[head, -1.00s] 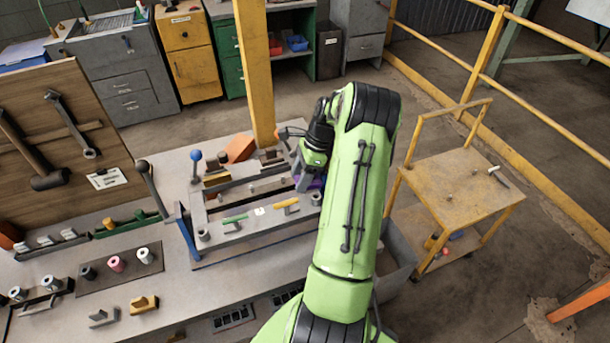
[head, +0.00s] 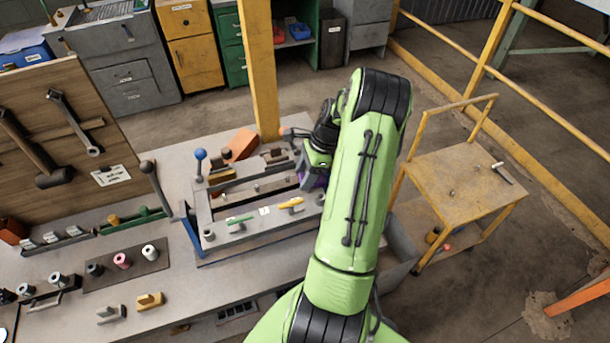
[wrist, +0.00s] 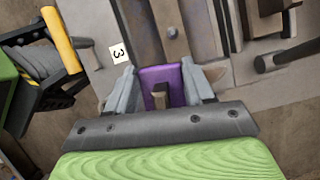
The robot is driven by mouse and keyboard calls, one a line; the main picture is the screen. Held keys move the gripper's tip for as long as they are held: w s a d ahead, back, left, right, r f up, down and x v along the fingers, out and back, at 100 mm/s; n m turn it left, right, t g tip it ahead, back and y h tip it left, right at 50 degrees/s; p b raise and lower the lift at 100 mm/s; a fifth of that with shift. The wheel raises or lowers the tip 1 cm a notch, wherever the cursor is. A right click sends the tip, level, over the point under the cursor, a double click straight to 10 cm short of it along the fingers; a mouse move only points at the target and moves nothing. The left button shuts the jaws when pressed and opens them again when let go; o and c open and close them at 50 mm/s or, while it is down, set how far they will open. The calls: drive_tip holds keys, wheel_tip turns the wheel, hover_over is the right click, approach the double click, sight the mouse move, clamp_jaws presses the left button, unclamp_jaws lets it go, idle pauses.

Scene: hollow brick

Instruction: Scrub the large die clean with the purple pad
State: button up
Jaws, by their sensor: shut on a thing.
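My gripper (wrist: 158,72) is shut on the purple pad (wrist: 163,76), with a grey finger on each side of the pad's brown grip block. In the head view the purple pad (head: 317,182) shows only as a sliver below my gripper (head: 310,174), mostly hidden by my arm. The pad is over the right end of a long grey metal die fixture (head: 222,232) on the bench. I cannot tell whether it touches the metal. In the wrist view, grooved metal (wrist: 172,32) lies just beyond the pad. I cannot single out the large die with certainty.
A white tag marked 3 (wrist: 118,53) and green and yellow handles (head: 290,203) sit along the fixture's front. A blue-knobbed lever (head: 200,156) stands at its left. A yellow post (head: 258,75) rises behind. A yellow cart (head: 455,168) stands right.

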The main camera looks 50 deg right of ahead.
sight(301, 173)
drive_tip(key=shift+s+a+r, duration=0.3)
drive_tip(key=shift+s+r, duration=0.1)
drive_tip(key=shift+s, duration=0.05)
drive_tip(key=shift+w+d+p, duration=0.5)
drive_tip(key=shift+w+p, duration=0.25)
drive_tip(key=shift+w, duration=0.05)
drive_tip(key=shift+w+d+r+t+p, duration=0.25)
drive_tip(key=shift+w+r+t+p, duration=0.25)
drive_tip(key=shift+w+p, duration=0.3)
drive_tip(key=shift+w+d+r+p, duration=0.35)
drive_tip(key=shift+w+d, duration=0.65)
drive_tip(key=shift+d, duration=0.05)
drive_tip(key=shift+s+a+f+p, duration=0.1)
drive_tip(key=shift+s+a+p, duration=0.2)
drive_tip(key=shift+s+a, duration=0.8)
drive_tip(key=shift+s+a+f+g, duration=0.15)
drive_tip(key=shift+s+a+f, duration=0.15)
drive_tip(key=shift+s, duration=0.3)
drive_tip(key=shift+s+a+f+g, duration=0.15)
drive_tip(key=shift+s+a, duration=0.15)
drive_tip(key=shift+s, duration=0.25)
drive_tip(key=shift+s+a, duration=0.2)
drive_tip(key=shift+s, duration=0.5)
drive_tip(key=shift+r, duration=2.95)
